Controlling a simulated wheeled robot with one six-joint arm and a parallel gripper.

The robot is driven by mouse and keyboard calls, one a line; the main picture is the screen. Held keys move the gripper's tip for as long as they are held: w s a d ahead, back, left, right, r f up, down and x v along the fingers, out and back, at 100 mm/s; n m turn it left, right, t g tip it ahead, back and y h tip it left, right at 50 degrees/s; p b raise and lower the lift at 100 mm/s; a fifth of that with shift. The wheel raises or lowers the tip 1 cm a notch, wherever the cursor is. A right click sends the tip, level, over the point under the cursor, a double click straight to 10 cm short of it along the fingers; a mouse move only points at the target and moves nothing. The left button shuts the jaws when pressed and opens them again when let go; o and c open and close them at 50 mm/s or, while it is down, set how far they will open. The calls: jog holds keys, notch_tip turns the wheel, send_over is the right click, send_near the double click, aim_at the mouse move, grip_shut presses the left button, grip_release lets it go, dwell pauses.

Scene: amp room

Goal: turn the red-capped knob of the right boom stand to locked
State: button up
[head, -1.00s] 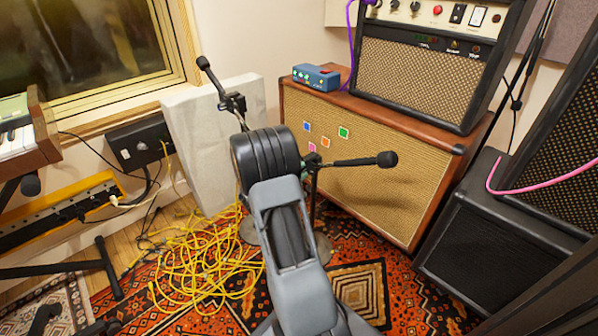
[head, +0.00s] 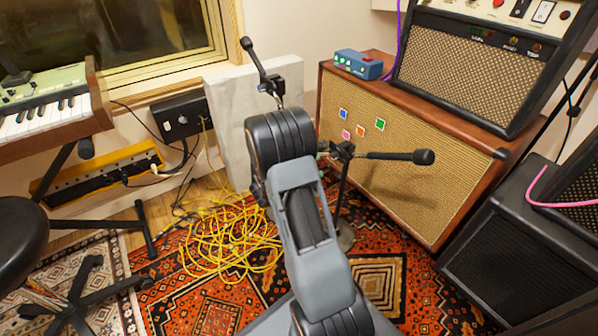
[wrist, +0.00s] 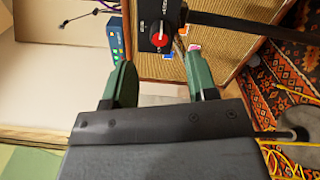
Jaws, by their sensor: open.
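The right boom stand (head: 344,188) stands in front of the brown cabinet, its boom and microphone (head: 423,156) pointing right. Its clamp (head: 344,151) is just right of my arm in the head view. In the wrist view, the red-capped knob (wrist: 158,40) sits on a black clamp block, beyond my fingertips and roughly between them. A pale mark shows on the cap; the knob's exact setting is too small to tell. My gripper (wrist: 160,74) is open and empty, its two green fingers apart and not touching the knob. My arm mostly hides it in the head view.
The left boom stand's microphone (head: 247,43) rises behind my arm. The speaker cabinet (head: 400,180) is close behind the right stand. Yellow cables (head: 230,238) lie on the rug. A black stool (head: 22,235) and keyboard (head: 50,112) are at left.

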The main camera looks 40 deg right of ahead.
jog(key=a+p, duration=0.1)
jog(key=a, duration=0.6)
jog(key=shift+w, duration=0.25)
jog(key=shift+d, duration=0.1)
jog(key=s+a+r+m+t+y+p, duration=0.1)
jog(key=s+a+r+y+p, duration=0.2)
jog(key=r+p, duration=0.9)
jog(key=s+a+r+t+y+p, duration=0.2)
jog(key=a+r+y+p, duration=0.7)
jog(key=r, duration=1)
jog(key=s+a+r+m+t+y+p, duration=0.1)
jog(key=s+a+r+y+p, duration=0.5)
jog(key=r+p, duration=1)
jog(key=a, duration=0.3)
jog(key=shift+r+m+t, duration=0.15)
jog(key=shift+m+t, duration=0.15)
jog(key=shift+s+a, duration=0.1)
